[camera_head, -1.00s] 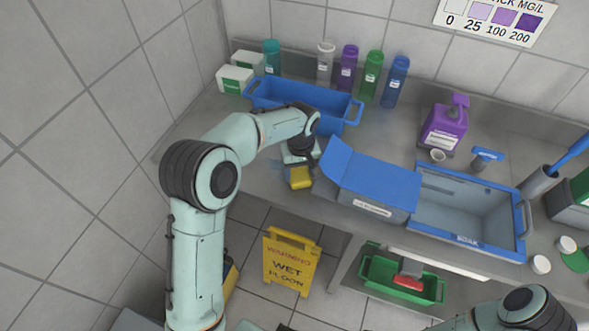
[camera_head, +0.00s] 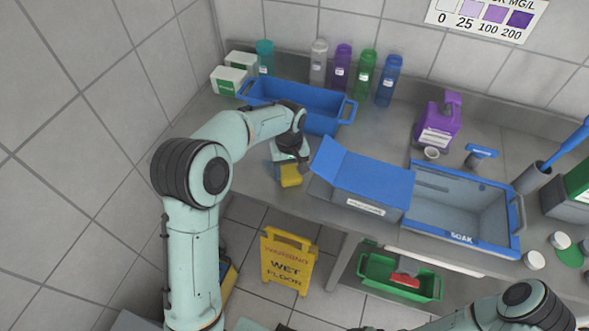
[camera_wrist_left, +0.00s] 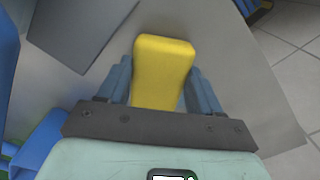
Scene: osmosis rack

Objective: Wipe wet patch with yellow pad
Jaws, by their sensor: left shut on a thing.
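My left gripper (camera_head: 291,164) is shut on the yellow pad (camera_head: 291,177), low over the metal counter's front edge, left of the blue-lidded box. In the left wrist view the pad (camera_wrist_left: 163,70) sits between the two blue-grey fingers (camera_wrist_left: 160,88) and sticks out past them. I cannot tell whether the pad touches the counter. The wet patch cannot be made out clearly; the gripper and pad may cover it. My right arm shows at the bottom right, but its gripper is not clearly in view.
A blue tray (camera_head: 318,121) stands behind my left gripper. The grey box with a raised blue lid (camera_head: 372,179) stands close on the right, beside the open soak bin (camera_head: 460,238). Bottles line the wall. A yellow wet-floor sign (camera_head: 288,262) stands on the floor below.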

